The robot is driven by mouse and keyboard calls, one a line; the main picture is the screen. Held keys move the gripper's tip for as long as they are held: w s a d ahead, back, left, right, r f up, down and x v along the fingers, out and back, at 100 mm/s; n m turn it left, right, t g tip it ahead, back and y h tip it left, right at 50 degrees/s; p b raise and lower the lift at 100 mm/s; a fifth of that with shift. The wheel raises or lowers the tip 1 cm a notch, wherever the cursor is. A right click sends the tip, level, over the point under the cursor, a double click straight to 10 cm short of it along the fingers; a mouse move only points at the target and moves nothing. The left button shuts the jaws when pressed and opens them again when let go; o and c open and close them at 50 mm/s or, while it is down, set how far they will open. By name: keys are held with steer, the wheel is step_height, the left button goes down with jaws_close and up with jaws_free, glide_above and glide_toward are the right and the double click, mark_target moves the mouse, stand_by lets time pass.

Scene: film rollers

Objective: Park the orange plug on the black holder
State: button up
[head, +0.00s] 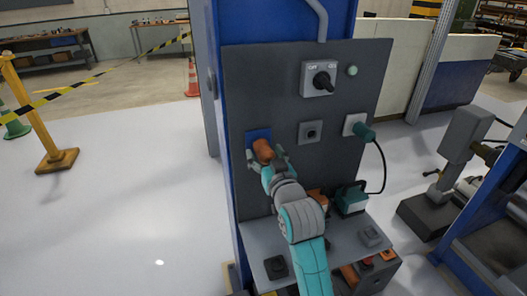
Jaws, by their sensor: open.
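The orange plug (263,150) sits at the blue socket plate (252,136) on the left of the dark grey panel. My gripper (270,162) is open at the plug, with its fingers close around or beside the plug's near end. I cannot tell whether they touch it. A small black block, which looks like the black holder (277,267), is on the front left of the grey shelf below the panel. Nothing is on it.
A green plug (364,132) with a hanging black cable is in a grey socket at right. A rotary switch (321,79) and a middle grey socket (310,131) are on the panel.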

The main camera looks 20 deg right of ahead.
steer(key=shift+w, duration=1.4)
jaws_close()
steer(key=shift+s, duration=0.15)
steer(key=shift+s, duration=2.9)
